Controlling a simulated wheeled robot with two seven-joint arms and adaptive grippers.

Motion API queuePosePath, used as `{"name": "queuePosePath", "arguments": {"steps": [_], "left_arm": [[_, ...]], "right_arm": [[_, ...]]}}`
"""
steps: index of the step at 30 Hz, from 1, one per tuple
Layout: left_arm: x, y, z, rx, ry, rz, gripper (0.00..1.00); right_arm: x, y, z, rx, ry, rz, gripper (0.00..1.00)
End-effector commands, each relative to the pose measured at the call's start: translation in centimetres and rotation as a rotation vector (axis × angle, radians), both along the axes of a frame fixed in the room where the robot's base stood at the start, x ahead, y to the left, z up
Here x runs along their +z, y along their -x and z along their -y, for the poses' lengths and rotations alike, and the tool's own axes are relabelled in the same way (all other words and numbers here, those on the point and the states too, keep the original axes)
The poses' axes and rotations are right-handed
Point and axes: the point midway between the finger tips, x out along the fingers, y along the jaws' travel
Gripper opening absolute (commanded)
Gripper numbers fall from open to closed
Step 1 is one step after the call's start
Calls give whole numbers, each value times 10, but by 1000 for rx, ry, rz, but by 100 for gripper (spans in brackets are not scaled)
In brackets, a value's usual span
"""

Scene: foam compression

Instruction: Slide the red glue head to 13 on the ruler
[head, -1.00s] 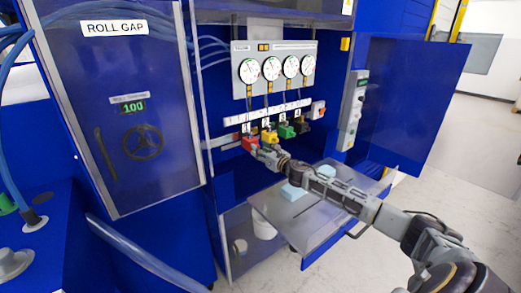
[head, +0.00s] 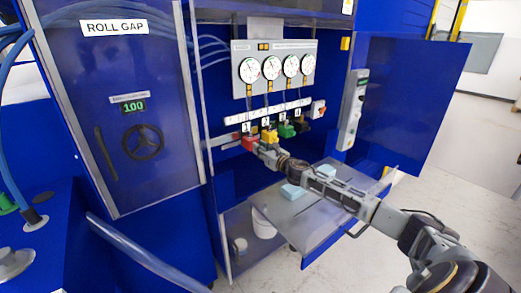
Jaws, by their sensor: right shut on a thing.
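The red glue head (head: 249,142) is at the left end of a row of coloured glue heads, under the white ruler (head: 267,111). My right gripper (head: 258,148) reaches in from the lower right and is shut on the red glue head. The gripper hides part of the head. The ruler's numbers are too small to read. My left gripper is not in view.
Yellow (head: 270,135), green (head: 286,130) and black (head: 301,125) heads stand to the right of the red one. Four-dial gauge panel (head: 274,68) hangs above. Light blue foam blocks (head: 292,191) lie on the tray (head: 310,232) below my arm.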

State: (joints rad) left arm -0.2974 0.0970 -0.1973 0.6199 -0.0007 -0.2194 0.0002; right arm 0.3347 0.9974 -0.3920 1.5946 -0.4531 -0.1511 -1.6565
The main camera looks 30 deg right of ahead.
Motion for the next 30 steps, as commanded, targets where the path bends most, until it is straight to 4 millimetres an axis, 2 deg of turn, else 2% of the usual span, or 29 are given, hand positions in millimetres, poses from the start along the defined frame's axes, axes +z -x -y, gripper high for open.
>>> {"name": "queuePosePath", "arguments": {"steps": [5, 14, 18, 23, 27, 28, 30], "left_arm": [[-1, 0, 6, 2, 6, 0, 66], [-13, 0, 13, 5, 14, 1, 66], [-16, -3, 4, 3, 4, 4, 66], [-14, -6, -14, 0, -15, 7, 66], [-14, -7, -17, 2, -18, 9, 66], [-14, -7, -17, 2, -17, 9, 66], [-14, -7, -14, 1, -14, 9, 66]], "right_arm": [[0, 0, 4, -1, 1, 0, 0], [0, -4, 44, -4, 3, 3, 0], [0, -4, 55, -2, 1, 2, 0], [1, -5, 56, -1, 1, 1, 0], [1, -4, 56, -1, 1, 1, 0], [1, -4, 56, -1, 1, 1, 21], [1, -4, 55, -1, 1, 1, 30]]}}
